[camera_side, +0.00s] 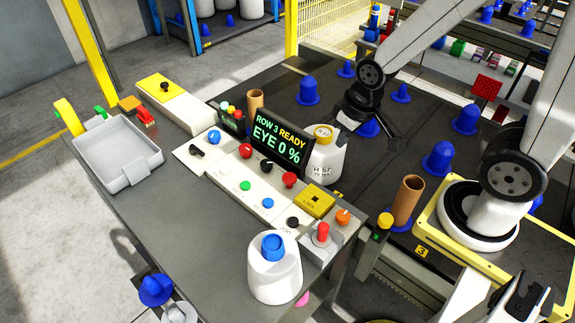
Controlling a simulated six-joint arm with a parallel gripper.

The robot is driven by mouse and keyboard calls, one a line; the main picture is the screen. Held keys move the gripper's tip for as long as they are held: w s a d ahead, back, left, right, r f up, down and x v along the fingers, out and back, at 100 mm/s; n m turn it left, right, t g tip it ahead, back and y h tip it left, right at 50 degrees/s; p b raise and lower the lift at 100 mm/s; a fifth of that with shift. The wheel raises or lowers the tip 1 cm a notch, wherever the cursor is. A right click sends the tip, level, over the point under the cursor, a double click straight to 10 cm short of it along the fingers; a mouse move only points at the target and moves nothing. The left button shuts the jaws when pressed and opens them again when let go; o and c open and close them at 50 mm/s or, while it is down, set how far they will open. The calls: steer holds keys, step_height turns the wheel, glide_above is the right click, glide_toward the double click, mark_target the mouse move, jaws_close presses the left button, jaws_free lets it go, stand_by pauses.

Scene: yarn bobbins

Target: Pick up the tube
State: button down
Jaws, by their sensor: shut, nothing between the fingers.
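A brown cardboard tube (407,199) stands upright on a blue peg at the right, near the edge of the dark deck and beside my arm's base. A second brown tube (255,102) stands behind the display, its lower part hidden. My gripper (367,115) is dark and points down over the deck, near a blue peg (368,128) behind the white bobbin. It is shut and empty. It is apart from both tubes, up and left of the nearer one in the picture. Whether it touches the blue peg cannot be told.
A white bobbin with a yellow top (324,155) stands right of the display (279,143). Another with a blue top (273,270) stands on the grey bench. Several blue pegs (439,158) rise from the deck. A grey tray (117,154) is at left.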

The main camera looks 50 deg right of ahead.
stand_by(0.3)
jaws_free()
steer(key=s+d+f+m+g, duration=0.1)
steer(key=d+f+m, duration=0.3)
steer(key=d, duration=0.2)
steer(key=s+d+f+m, duration=0.2)
steer(key=d+f+m, duration=0.25)
steer(key=d, duration=0.25)
steer(key=s+d+f+m+g, duration=0.1)
steer(key=s+d+f+m, duration=0.7)
steer(key=s+m, duration=0.1)
steer(key=shift+s+f+g, duration=0.3)
steer(key=shift+s, duration=0.25)
steer(key=shift+d+f+m, duration=0.1)
steer(key=shift+m, duration=0.15)
steer(key=shift+f, duration=1.2)
